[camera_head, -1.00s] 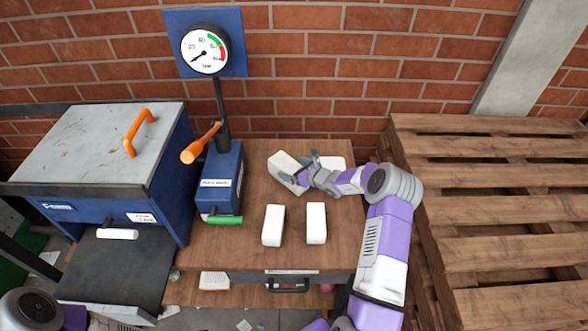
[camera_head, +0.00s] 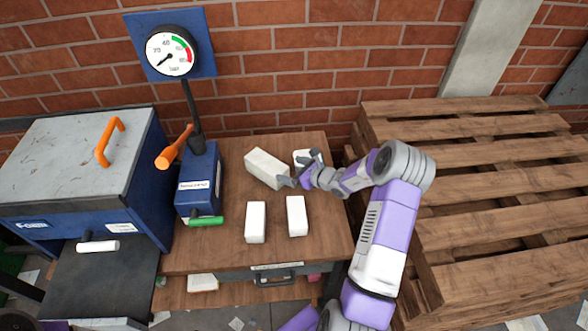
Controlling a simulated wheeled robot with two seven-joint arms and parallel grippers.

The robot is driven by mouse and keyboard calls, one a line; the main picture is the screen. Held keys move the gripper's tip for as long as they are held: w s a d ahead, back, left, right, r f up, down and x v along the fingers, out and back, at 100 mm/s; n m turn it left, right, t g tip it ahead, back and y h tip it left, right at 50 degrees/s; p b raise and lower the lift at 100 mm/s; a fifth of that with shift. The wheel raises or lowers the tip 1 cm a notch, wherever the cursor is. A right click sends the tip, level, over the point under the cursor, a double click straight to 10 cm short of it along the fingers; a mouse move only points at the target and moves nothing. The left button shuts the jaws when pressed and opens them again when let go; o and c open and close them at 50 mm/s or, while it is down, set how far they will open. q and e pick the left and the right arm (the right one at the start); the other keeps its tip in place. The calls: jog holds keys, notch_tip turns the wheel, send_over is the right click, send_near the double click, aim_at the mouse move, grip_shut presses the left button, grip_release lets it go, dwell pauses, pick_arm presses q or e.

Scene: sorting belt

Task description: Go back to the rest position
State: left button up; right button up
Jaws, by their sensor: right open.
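My right gripper (camera_head: 303,171) is open above the back right of the wooden table (camera_head: 225,255). Its fingers are just right of a white block (camera_head: 266,168) that lies at an angle; I cannot tell whether they touch it. Another white block (camera_head: 301,156) shows partly behind the gripper. Two more white blocks, a left one (camera_head: 255,222) and a right one (camera_head: 297,216), stand nearer the front of the table. My left gripper is not in view; only a bit of my left arm shows at the bottom left corner.
A blue device with a pressure gauge (camera_head: 171,52), an orange lever (camera_head: 174,147) and a green handle (camera_head: 206,221) stands on the table's left. Left of it is a blue machine (camera_head: 60,165) with a grey lid. Stacked wooden pallets (camera_head: 480,165) stand at the right, beside my right arm.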

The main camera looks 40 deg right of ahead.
jog(key=shift+s+r, duration=0.15)
jog(key=shift+s, duration=0.15)
dwell(0.4)
